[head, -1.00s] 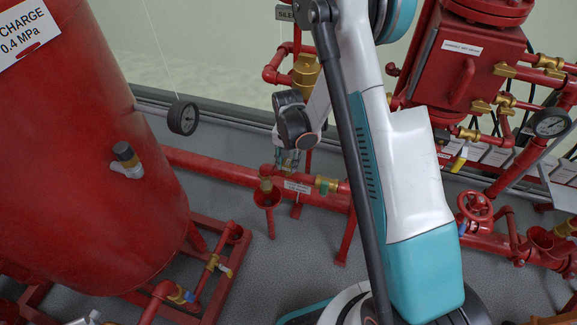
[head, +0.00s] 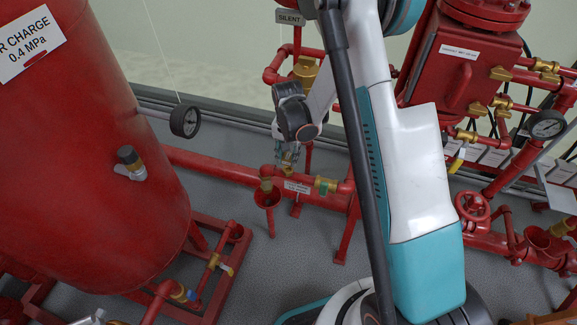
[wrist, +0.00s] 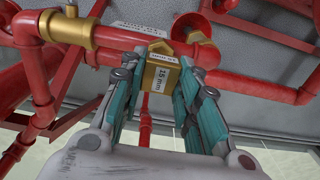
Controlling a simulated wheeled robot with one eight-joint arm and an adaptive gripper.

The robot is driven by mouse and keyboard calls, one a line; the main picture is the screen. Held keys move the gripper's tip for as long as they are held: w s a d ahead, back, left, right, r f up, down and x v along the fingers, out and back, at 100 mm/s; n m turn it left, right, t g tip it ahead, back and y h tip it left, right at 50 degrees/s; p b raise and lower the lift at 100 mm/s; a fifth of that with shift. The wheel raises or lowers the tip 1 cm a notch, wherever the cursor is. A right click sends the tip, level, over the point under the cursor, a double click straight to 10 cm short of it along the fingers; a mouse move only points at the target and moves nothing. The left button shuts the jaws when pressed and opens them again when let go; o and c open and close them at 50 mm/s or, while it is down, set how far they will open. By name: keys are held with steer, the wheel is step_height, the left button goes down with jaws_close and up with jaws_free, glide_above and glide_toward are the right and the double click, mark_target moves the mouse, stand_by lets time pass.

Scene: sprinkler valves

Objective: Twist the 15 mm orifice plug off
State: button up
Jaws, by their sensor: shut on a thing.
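The 15 mm orifice plug (wrist: 157,76) is a brass block with a white "15 mm" label, near the middle of the wrist view. My gripper (wrist: 163,62) has its teal fingers on both sides of it, shut on it. In the head view my gripper (head: 287,156) points down just above the red pipe (head: 222,170), with a bit of brass showing between the fingers. I cannot tell whether the plug still touches the pipe.
A brass cup fitting on a red funnel (head: 266,198) stands left of my gripper. A brass valve (head: 326,184) is on the pipe to the right. A gauge (head: 185,121) hangs by the large red tank (head: 85,170). Brass and red piping rises behind my gripper.

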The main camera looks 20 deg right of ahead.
steer(key=shift+r+p, duration=0.6)
steer(key=shift+r, duration=0.65)
